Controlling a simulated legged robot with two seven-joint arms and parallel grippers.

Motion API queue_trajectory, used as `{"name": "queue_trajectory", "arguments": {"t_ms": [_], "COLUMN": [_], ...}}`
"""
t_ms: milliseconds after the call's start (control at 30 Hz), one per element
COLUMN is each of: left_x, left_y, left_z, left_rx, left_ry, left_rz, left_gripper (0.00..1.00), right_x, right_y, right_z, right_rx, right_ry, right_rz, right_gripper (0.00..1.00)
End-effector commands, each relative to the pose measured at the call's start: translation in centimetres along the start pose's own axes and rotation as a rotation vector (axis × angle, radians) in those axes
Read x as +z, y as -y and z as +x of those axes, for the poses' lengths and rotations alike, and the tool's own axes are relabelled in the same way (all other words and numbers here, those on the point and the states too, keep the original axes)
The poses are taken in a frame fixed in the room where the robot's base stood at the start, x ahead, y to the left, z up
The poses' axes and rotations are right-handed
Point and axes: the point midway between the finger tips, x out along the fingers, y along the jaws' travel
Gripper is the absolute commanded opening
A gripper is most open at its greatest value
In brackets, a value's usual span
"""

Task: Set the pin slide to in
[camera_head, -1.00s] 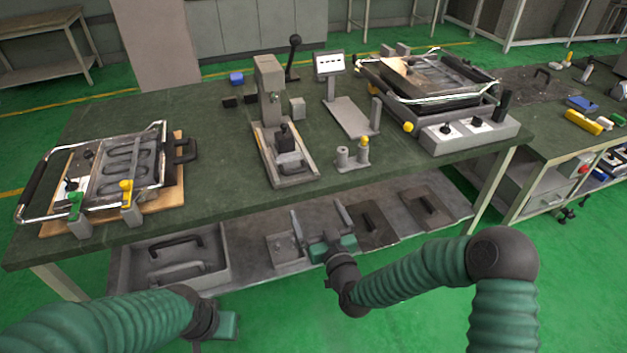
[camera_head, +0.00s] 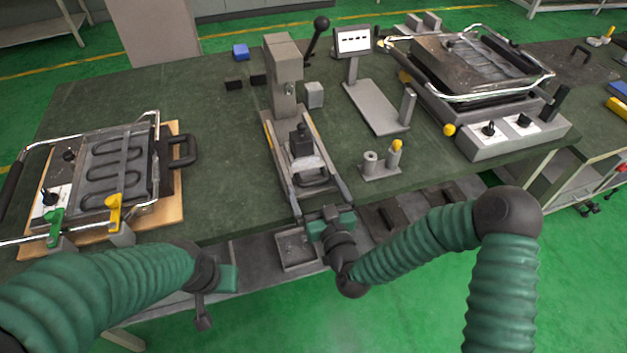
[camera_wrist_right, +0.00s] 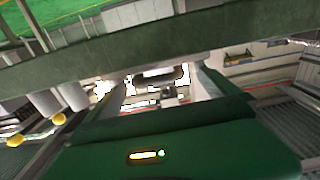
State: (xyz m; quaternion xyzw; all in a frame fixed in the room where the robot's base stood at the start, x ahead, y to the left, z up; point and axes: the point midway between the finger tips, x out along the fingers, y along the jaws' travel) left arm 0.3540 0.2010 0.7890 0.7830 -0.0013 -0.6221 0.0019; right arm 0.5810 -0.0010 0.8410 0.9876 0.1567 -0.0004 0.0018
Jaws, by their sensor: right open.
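A grey press-like fixture (camera_head: 284,75) stands on the green bench, with a long slide base (camera_head: 280,165) running toward the bench's front edge. A block with a black knob (camera_head: 301,143) sits on that base, with a dark handle loop (camera_head: 312,178) in front. I cannot tell for sure which part is the pin slide. My right gripper (camera_head: 321,203) is open at the front end of the base, its fingers to either side of it; contact is unclear. In the right wrist view the open gripper (camera_wrist_right: 165,92) faces the fixture. My left gripper (camera_head: 212,290) is low, before the bench edge; its jaws are unclear.
A small stand with a yellow-tipped pin (camera_head: 396,150) is right of the base. A screen on a post (camera_head: 353,40) stands behind it. A heating unit (camera_head: 490,135) is at right, another heater on a board (camera_head: 173,205) at left. A lower shelf lies under the bench edge.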

Motion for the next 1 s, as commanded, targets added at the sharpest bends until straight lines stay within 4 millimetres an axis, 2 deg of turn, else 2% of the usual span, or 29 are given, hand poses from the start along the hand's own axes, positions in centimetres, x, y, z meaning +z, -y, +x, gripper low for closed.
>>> {"name": "queue_trajectory", "arguments": {"t_ms": [133,833,1000], "left_x": [0.02,0.0,0.01], "left_y": [-0.01,-0.01,-0.01], "left_z": [-0.01,0.0,0.05], "left_rx": [0.0,0.0,0.0], "left_ry": [0.0,0.0,0.0], "left_rz": [0.0,0.0,0.0], "left_gripper": [0.36,0.36,0.36], "right_x": [0.08,0.13,0.16], "right_y": [-0.12,-0.06,-0.05], "right_z": [0.08,0.18,0.61], "right_rx": [0.001,0.0,0.0], "right_ry": [0.001,0.002,0.002], "right_rz": [0.001,-0.001,-0.001], "right_gripper": [0.98,0.06,0.05]}}
